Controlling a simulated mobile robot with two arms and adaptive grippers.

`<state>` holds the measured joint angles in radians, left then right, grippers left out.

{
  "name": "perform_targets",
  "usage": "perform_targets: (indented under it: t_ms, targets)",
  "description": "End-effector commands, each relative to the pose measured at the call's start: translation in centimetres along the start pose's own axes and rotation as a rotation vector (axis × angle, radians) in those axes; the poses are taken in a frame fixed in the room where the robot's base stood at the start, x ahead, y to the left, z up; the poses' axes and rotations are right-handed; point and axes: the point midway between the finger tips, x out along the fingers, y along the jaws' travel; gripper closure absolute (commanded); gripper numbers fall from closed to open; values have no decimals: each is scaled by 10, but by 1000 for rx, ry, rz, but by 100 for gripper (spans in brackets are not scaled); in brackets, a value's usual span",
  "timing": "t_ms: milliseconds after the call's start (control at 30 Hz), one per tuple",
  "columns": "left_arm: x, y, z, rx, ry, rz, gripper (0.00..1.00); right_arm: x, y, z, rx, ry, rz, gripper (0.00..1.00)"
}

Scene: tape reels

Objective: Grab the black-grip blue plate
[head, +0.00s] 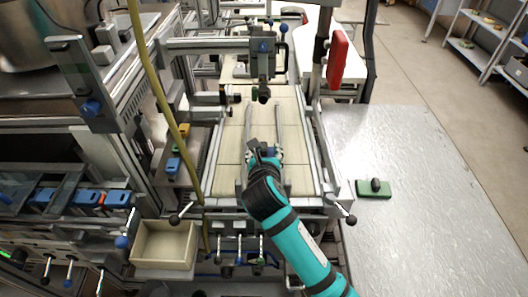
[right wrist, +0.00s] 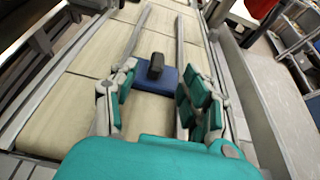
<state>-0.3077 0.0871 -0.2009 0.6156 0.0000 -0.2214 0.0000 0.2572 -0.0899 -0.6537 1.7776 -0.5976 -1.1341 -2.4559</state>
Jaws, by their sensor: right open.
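The blue plate (right wrist: 174,76) with its upright black grip (right wrist: 155,66) lies flat on the beige belt in the right wrist view, between two long metal rails. In the head view, only a bit of blue shows and my gripper hides most of it. My right gripper (right wrist: 160,82) is open, with one finger on each side of the plate. The plate sits between or just beyond the fingers; contact is not clear. In the head view my right gripper (head: 265,157) is over the belt. My left gripper is not in view.
The belt (head: 230,150) has metal side frames and thin rails. A green plate with a black grip (head: 374,188) lies on the grey metal table at right. A beige bin (head: 165,245) is at front left. A clamp-like fixture (head: 262,62) stands over the belt farther back.

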Motion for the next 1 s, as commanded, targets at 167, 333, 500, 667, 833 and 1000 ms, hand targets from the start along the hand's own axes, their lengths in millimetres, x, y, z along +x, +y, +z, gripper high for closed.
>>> perform_targets:
  t_ms: [167,333,500,667,833,1000]
  targets:
    - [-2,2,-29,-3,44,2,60,10,0,0,2,2,0,52]
    - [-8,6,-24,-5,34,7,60,32,1,-2,3,4,0,52]
    - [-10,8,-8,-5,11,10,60,53,2,-4,2,2,2,52]
    - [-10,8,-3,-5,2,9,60,59,1,-4,1,1,2,52]
    - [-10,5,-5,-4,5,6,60,59,1,-4,1,1,2,53]
    - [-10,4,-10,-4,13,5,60,59,1,-4,1,1,2,75]
